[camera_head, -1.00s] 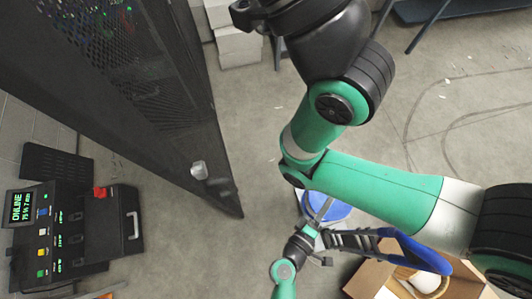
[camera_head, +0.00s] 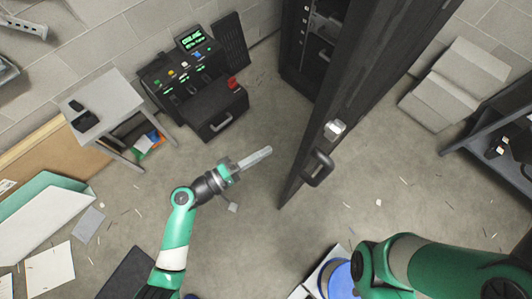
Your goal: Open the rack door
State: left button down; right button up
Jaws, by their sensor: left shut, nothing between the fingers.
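The dark rack door (camera_head: 355,90) stands swung out from the black rack (camera_head: 298,50), seen nearly edge-on in the head view. A dark handle (camera_head: 318,168) and a silver latch piece (camera_head: 335,129) sit near its free end. Part of the rack's inside shows to the left of the door. My left gripper (camera_head: 257,157) is shut and empty, to the left of the handle and apart from the door. My right arm shows at the lower right, but its gripper is out of the picture.
A control console (camera_head: 193,75) with a lit screen and a grey side table (camera_head: 107,102) stand at the left. White blocks (camera_head: 455,85) and a dark shelf (camera_head: 490,130) stand at the right. A blue round container (camera_head: 338,280) is below the door.

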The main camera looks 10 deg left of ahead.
pick_arm(q)
jog(key=w+d, duration=0.3)
jog(key=d, duration=0.5)
jog(key=shift+d, duration=0.2)
jog(key=shift+d, duration=0.1)
